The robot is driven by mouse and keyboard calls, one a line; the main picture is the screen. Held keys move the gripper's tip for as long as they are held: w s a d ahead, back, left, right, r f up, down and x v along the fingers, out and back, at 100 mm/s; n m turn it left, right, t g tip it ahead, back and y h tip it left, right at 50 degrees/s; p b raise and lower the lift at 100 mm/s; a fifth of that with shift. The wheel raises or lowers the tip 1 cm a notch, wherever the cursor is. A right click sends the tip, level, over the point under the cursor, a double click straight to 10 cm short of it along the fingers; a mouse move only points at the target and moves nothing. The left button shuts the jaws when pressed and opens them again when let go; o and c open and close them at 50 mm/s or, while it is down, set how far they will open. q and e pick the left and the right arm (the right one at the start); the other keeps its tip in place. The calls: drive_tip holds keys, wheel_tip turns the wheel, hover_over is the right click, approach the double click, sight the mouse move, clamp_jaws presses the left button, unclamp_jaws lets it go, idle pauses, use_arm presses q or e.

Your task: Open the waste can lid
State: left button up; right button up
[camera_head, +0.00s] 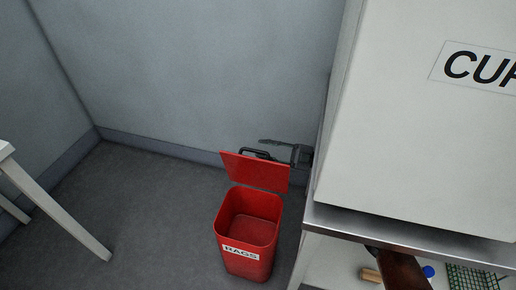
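The red waste can (248,258), labelled RAGS, stands on the floor, and its inside shows and looks empty. Its red lid (255,171) stands raised at the back of the can, tilted up and away from the opening. A dark handle (254,153) shows at the lid's upper edge. My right gripper (283,158) is behind the lid's right part, close to the handle; the lid hides part of it. I cannot tell whether its fingers touch anything or how far apart they are. My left gripper is not in view.
A white cupboard (415,130) on a metal-edged table (420,226) fills the right side. Small items, including a blue one (428,271) and a green mesh basket (472,279), lie below. A white table leg (60,215) is at left. The floor between is clear.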

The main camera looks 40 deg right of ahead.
drive_tip(key=v, duration=0.9)
drive_tip(key=shift+a, duration=0.1)
